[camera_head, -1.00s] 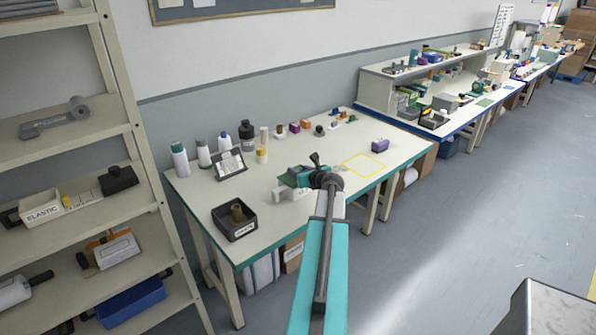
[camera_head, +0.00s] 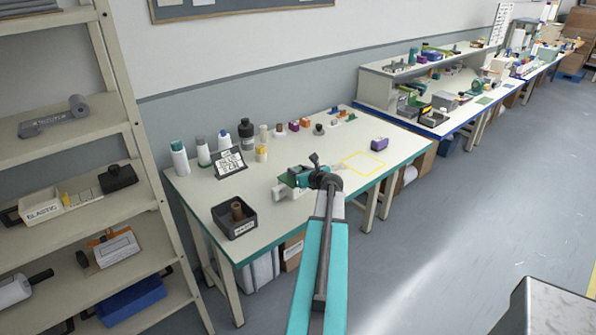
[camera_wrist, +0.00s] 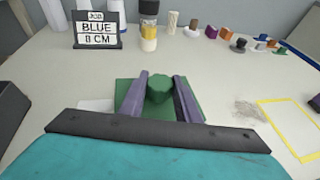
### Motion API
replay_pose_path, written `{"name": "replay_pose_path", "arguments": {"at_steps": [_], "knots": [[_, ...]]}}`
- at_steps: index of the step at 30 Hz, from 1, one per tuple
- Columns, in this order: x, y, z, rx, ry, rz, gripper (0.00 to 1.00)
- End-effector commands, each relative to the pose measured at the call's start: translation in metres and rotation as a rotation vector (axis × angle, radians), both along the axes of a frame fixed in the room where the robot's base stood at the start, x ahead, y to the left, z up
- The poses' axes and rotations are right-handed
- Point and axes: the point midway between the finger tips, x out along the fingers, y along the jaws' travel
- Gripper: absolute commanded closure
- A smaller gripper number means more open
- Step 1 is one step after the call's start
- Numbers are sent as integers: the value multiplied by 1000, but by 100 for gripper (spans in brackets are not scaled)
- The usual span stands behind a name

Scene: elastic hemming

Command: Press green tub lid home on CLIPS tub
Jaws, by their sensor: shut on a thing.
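In the wrist view, the green lid (camera_wrist: 122,88) lies flat and level, with a darker green knob (camera_wrist: 160,88) in its middle. My gripper (camera_wrist: 160,82) has its two purple-grey fingers on either side of this knob, shut on it. In the head view, my gripper (camera_head: 300,176) is over the near part of the table, and a bit of green shows there beside a white body (camera_head: 283,191). I cannot tell whether that body is the CLIPS tub. No CLIPS label is readable, and I cannot tell how the lid is seated.
A sign reading BLUE 8 CM (camera_wrist: 96,30) stands behind, left of several bottles. A black bin (camera_head: 234,221) holds a brown spool at the table's left. A yellow taped outline (camera_head: 364,163) lies right of my gripper, with a purple block (camera_head: 379,144) beyond it.

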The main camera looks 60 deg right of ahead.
Motion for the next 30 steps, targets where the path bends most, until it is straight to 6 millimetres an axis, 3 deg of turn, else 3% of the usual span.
{"name": "replay_pose_path", "arguments": {"at_steps": [2, 3, 6, 7, 20, 30], "knots": [[0, 1, -2, 1, 3, 2, 86], [0, 1, -2, 1, 3, 2, 67], [0, 1, -2, 2, 2, 2, 50], [1, 1, -2, 2, 2, 2, 49], [-3, 3, -1, 2, 1, 2, 49], [-25, 16, 8, 0, 1, 0, 49]]}}
